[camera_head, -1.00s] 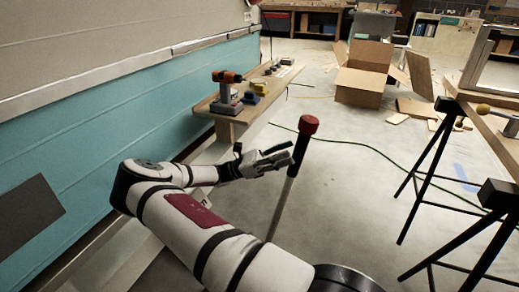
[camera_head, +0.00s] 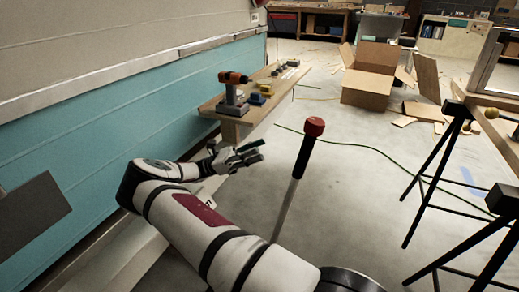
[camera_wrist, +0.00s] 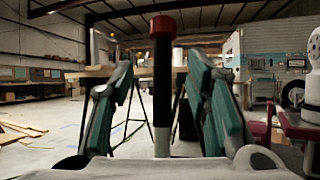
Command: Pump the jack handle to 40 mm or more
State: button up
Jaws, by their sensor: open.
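The jack handle (camera_head: 302,152) is a slim pole with a black grip and a red knob, standing tilted, its top leaning right in the head view. Its lower end is hidden behind my arm. My gripper (camera_head: 258,150) is open and empty, to the left of the handle and apart from it. In the wrist view the handle (camera_wrist: 163,85) stands ahead between the two open fingers of my gripper (camera_wrist: 163,110). The jack's body is hidden.
The teal and grey camper side (camera_head: 130,100) runs along the left. A bench (camera_head: 235,112) with a drill (camera_head: 233,92) stands beyond my gripper. Black trestles (camera_head: 440,165) hold a table at the right. A cardboard box (camera_head: 368,78) and a green cable (camera_head: 380,152) are on the floor.

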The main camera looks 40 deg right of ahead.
jog(key=s+f+n+t+h+p, duration=0.2)
jog(key=s+n+t+h+p, duration=0.2)
jog(key=s+t+h+p, duration=0.3)
jog(key=s+d+r+b, duration=0.1)
jog(key=s+d+r, duration=0.1)
jog(key=d, duration=0.3)
jog(key=s+d+r+t+y, duration=0.1)
jog(key=s+d+r, duration=0.2)
jog(key=s+d, duration=0.2)
jog(key=shift+d+r+b, duration=0.25)
jog(key=shift+d+b, duration=0.1)
jog(key=shift+c, duration=0.4)
jog(key=c, duration=0.9)
grip_shut()
